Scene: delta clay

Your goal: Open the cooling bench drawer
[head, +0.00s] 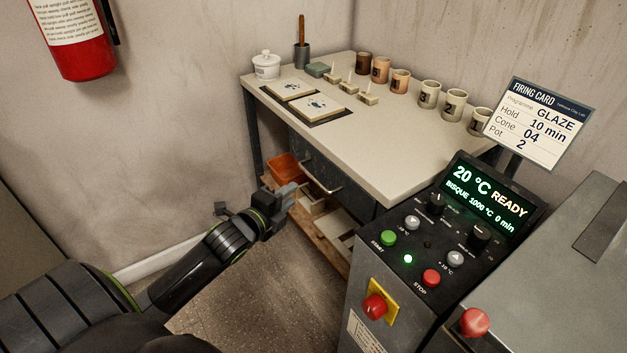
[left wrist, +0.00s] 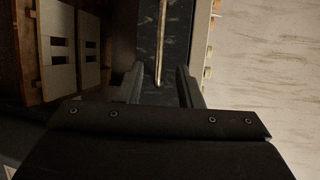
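The cooling bench (head: 350,125) has a pale top and a dark drawer (head: 351,188) under its front edge. The drawer looks shut, its front close to flush with the bench. Its metal bar handle (head: 324,184) runs along the front; the left end is near my gripper. My left gripper (head: 288,192) is in front of the drawer, near that end. In the left wrist view the two fingers (left wrist: 160,84) are apart, and the end of the handle (left wrist: 162,45) shows between them. I cannot tell whether they touch it. My right gripper is not in view.
An orange bin (head: 286,167) and a wooden shelf (head: 331,232) sit below the bench. Cups, a lidded jar (head: 266,65) and tiles stand on top. The kiln control box (head: 440,240) stands close at right. Bare floor lies before the bench.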

